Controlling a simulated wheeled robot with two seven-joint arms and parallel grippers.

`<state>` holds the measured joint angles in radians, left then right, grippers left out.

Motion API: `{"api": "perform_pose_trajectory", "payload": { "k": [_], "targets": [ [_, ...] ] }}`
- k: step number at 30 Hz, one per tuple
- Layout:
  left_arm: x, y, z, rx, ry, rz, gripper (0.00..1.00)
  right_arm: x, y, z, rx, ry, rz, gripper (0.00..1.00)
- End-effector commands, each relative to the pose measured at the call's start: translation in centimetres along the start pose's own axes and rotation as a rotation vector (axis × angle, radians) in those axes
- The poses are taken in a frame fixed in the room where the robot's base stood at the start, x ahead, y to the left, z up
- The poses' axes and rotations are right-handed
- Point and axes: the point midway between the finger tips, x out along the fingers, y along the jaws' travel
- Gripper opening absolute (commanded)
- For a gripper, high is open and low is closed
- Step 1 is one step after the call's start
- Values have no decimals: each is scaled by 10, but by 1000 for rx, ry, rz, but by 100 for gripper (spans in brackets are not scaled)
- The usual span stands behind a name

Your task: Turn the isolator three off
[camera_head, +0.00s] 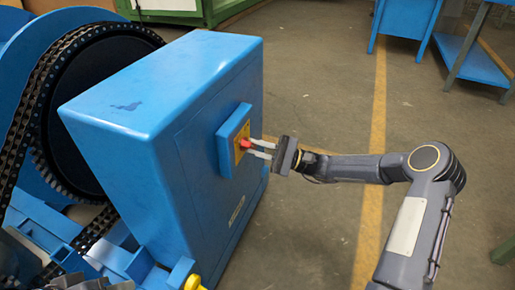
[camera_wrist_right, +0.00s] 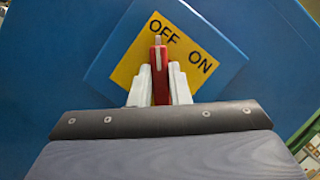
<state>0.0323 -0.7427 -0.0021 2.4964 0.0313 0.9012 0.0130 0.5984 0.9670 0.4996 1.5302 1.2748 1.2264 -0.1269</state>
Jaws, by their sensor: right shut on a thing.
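The isolator is a red handle (camera_head: 245,143) on a yellow plate (camera_head: 237,152), fixed to a blue square mount on the side of a big blue cabinet (camera_head: 190,120). In the right wrist view the red handle (camera_wrist_right: 160,75) has a pale stripe and points up towards the word OFF on the yellow plate (camera_wrist_right: 135,62); the word ON is to its right. My right gripper (camera_head: 254,149) is shut on the handle, with a pale finger on each side of it in the right wrist view (camera_wrist_right: 158,90). The isolator's number cannot be read.
A black chain (camera_head: 18,130) runs on a large dark wheel left of the cabinet. Yellow and blue machine parts (camera_head: 190,282) are at the bottom left. Open floor (camera_head: 320,90) lies right of the cabinet, with a yellow line. Blue tables (camera_head: 405,18) stand at the back right.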

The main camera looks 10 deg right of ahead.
Motion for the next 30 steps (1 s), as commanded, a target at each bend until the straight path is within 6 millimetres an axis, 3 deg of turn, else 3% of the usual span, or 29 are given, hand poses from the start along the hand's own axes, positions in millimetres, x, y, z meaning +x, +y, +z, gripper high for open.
{"api": "perform_pose_trajectory", "payload": {
  "k": [20,21,25,30],
  "targets": [
    [1,0,0,0,0,0,36,0,1,0,-62,2,28,0],
    [1,0,0,0,0,0,36,0,1,0,-62,2,28,18],
    [1,0,0,0,0,0,36,0,1,0,-62,2,27,35],
    [1,0,0,0,0,0,36,0,0,0,-61,1,26,38]
  ]
}}
